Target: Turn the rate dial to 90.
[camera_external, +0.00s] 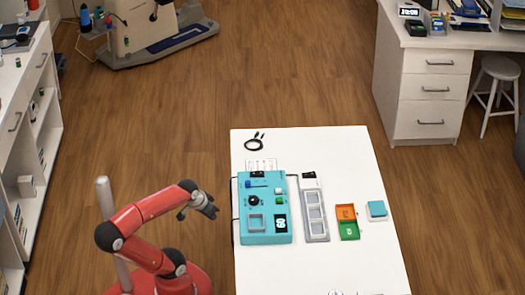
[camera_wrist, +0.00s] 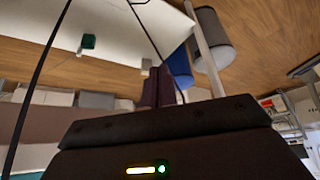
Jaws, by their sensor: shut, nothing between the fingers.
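A turquoise device box (camera_external: 251,233) stands on the white table in the external view. A black round dial (camera_external: 253,200) sits on its upper left part. A dark display (camera_external: 281,224) with pale digits is on its right side; the digits are too small to read surely. My gripper (camera_external: 205,207) is in the air to the left of the box, apart from the dial. In the wrist view my gripper's dark fingers (camera_wrist: 160,86) are together, shut and empty. The dial cannot be made out in the wrist view.
The box also carries a blue slider (camera_external: 256,184), a square frame (camera_external: 256,222) and small buttons. To its right are a grey slotted rack (camera_external: 314,233), an orange and green tray (camera_external: 347,229) and a blue-topped block (camera_external: 377,208). A black cable (camera_external: 254,143) lies behind.

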